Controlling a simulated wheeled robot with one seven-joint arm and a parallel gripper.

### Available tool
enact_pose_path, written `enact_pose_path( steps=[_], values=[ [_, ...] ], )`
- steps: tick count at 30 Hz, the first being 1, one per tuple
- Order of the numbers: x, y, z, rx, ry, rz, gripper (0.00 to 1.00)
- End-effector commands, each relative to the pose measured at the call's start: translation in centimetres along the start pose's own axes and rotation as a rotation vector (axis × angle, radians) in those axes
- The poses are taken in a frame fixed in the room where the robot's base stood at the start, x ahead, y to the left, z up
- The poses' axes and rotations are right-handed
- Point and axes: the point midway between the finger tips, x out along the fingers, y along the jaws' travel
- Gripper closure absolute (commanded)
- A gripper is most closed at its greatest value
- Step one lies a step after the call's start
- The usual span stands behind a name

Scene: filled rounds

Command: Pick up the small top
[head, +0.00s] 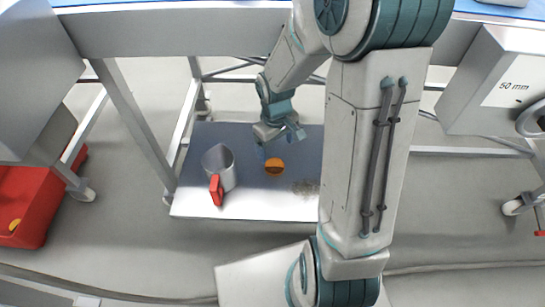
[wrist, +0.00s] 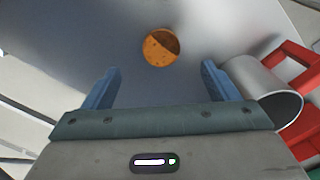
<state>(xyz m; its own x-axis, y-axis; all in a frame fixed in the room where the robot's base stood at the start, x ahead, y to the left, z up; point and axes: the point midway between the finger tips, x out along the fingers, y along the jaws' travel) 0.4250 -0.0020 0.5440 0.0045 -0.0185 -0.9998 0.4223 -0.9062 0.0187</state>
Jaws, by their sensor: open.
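The small top (head: 274,167) is a round orange piece with a dark brown part. It rests on the grey low shelf (head: 245,207) under the table. In the wrist view the small top (wrist: 158,50) is ahead of my gripper, roughly centred between the line of the two blue fingers. My gripper (head: 279,144) is open and empty, just above and behind the top in the head view. The wrist view shows my gripper (wrist: 160,75) with its fingers spread and nothing between them.
Table legs (head: 135,125) flank the shelf. A red bin (head: 35,205) is at left.

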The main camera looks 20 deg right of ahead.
Motion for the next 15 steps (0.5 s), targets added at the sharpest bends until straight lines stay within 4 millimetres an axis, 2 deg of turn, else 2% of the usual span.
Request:
enact_pose_path(
  steps=[10, 15],
  values=[
    [3.7, 0.2, -0.8, -0.038, 0.002, -0.020, 0.19],
    [4.7, 0.2, -0.8, -0.035, 0.004, -0.019, 0.19]
  ],
)
